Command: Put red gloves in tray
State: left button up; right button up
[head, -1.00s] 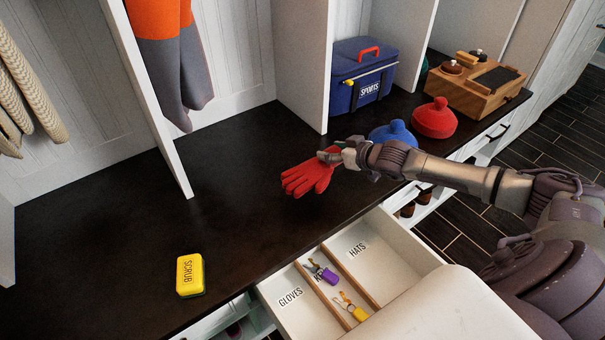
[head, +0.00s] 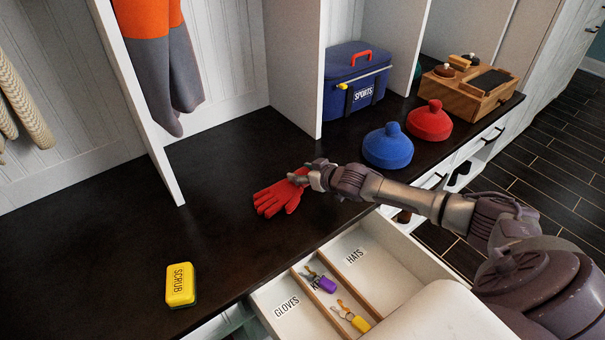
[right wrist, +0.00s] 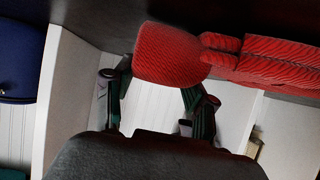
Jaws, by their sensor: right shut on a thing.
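The red gloves (head: 279,198) are at the dark bench's middle, at my right gripper's (head: 305,178) tip. That gripper is shut on them at one end; the rest sticks out to the left. I cannot tell whether they touch the bench. In the right wrist view, the red ribbed fabric (right wrist: 175,55) lies at the fingertips (right wrist: 152,88). The open drawer tray (head: 405,240) at the front has compartments labelled GLOVES, HATS and a middle one with keys. The GLOVES compartment (head: 278,325) is at its left; its visible part is empty. My left gripper is not in view.
A yellow scrub sponge (head: 180,284) lies on the bench (head: 110,250) at left front. A blue hat (head: 388,150), a red hat (head: 429,122), a blue sports box (head: 350,95) and a wooden organiser (head: 480,98) stand at right. Upright dividers (head: 150,120) rise behind.

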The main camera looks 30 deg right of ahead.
jog(key=o, duration=1.2)
